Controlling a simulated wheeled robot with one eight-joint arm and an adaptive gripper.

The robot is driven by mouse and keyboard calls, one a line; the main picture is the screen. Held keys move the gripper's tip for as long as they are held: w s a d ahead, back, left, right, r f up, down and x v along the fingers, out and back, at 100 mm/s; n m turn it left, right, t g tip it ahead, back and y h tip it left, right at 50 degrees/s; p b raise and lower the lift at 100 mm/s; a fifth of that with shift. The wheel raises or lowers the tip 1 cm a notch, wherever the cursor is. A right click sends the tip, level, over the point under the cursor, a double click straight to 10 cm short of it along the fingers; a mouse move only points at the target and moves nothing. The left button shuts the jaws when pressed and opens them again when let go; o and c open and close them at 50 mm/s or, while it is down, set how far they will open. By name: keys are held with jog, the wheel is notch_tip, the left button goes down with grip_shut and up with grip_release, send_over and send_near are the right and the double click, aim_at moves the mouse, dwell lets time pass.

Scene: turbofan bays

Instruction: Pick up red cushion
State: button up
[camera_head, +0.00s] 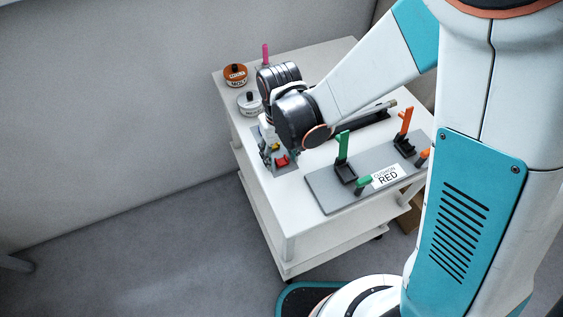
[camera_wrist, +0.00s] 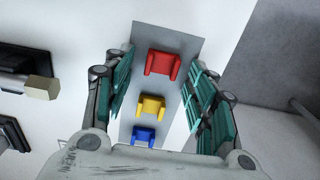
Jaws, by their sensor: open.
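The red cushion (camera_wrist: 163,67) is a small U-shaped block at the upper end of a grey plate (camera_wrist: 185,32) in the wrist view. It also shows in the head view (camera_head: 282,161) near the cart's left edge. A yellow cushion (camera_wrist: 152,107) and a blue cushion (camera_wrist: 144,136) sit in line with it on the same plate. My gripper (camera_wrist: 162,82) is open and empty, seen from above, with one teal finger on each side of the row. The fingers appear apart from the red cushion. In the head view my wrist hides part of the plate.
The white cart (camera_head: 330,60) also holds a grey board (camera_head: 330,197) with green (camera_head: 342,147) and orange (camera_head: 405,121) upright clamps. Orange (camera_head: 235,75) and grey (camera_head: 249,103) tins stand at the back left. Floor is clear left of the cart.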

jog(key=c, duration=0.9)
jog(key=shift+r, duration=0.2)
